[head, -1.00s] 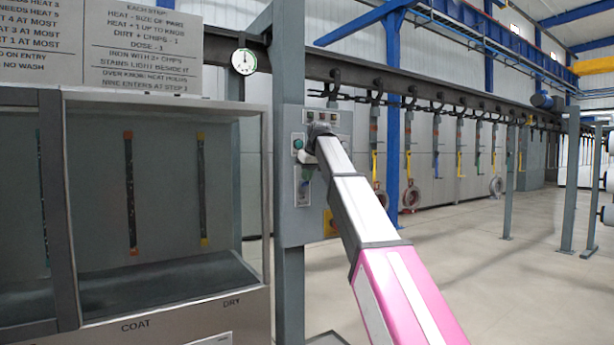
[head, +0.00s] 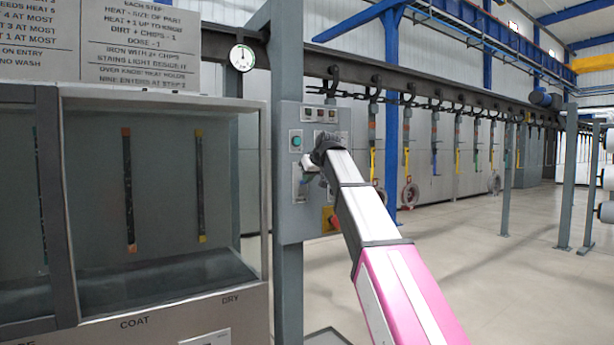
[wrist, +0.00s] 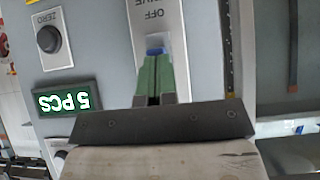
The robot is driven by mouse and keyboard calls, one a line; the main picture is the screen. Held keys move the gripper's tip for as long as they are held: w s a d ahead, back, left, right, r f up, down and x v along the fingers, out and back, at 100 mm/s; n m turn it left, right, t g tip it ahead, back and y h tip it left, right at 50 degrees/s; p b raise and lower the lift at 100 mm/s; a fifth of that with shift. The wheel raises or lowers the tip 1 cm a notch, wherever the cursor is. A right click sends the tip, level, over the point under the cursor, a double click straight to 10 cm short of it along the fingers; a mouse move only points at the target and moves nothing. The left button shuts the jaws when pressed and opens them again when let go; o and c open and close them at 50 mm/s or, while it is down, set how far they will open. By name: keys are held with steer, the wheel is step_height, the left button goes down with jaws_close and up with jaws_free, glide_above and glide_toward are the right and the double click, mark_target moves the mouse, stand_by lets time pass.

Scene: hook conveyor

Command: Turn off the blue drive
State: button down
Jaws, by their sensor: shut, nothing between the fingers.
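The blue drive handle (wrist: 155,44) shows in the wrist view as a small blue piece at the tips of my gripper (wrist: 154,60). My green fingers are shut together and point at it; they seem to touch it, but hide part of it. It sits on a pale plate (wrist: 172,14) lettered "DRIVE" and "OFF", which appears upside down. Whether the handle is fully at the OFF end I cannot tell. In the head view this plate (head: 298,184) is on the grey control box (head: 288,222), partly behind my wrist.
The wrist view shows a black ZERO knob (wrist: 48,39) and a display (wrist: 68,101) reading "5 PCS". The head view shows a green button (head: 296,140), an orange-red knob (head: 333,222), an overhead hook conveyor (head: 420,92) and an open-fronted cabinet (head: 265,190) at left.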

steer(key=shift+s+d+f+t+y, duration=0.1)
steer(key=shift+s+f+t+y, duration=0.1)
steer(key=shift+f+t+y, duration=0.75)
steer(key=shift+t+y, duration=0.05)
steer(key=shift+t, duration=0.5)
steer(key=shift+r, duration=0.1)
steer(key=shift+r, duration=0.7)
steer(key=shift+s+d, duration=0.1)
steer(key=shift+s, duration=0.05)
